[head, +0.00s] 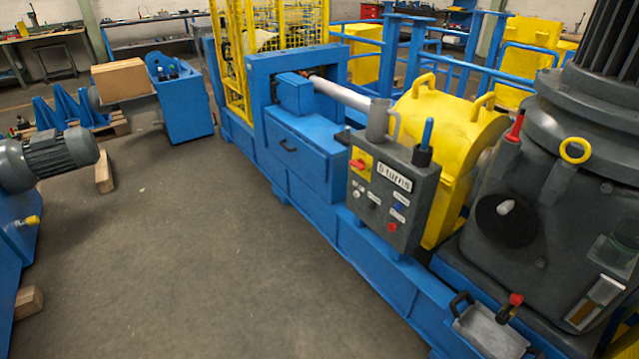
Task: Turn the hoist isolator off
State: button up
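A dark grey control box (392,190) stands on the blue machine frame right of the middle. At its upper left is a red rotary handle on a yellow plate (358,164), which looks like an isolator switch. The handle appears to lie roughly sideways, but its exact setting is too small to read. A white label (394,178) beside it has lettering I cannot read clearly, so I cannot tell if it names the hoist. Below are several small buttons, including a red one (392,227). My gripper is not in view.
A yellow guard (455,125) stands behind the box, and a large grey motor housing (540,170) to its right. A metal tray (490,330) with a handle juts out at lower right. The grey floor (200,250) left of the blue frame is clear.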

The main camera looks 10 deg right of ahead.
aim_at(359, 165)
jog(key=i+j+z, duration=0.2)
jog(key=i+z, duration=0.15)
jog(key=i, duration=0.25)
jog(key=i+j+z, duration=0.3)
jog(key=i, duration=0.3)
jog(key=i+j+z, duration=0.35)
jog(key=i+j, duration=0.2)
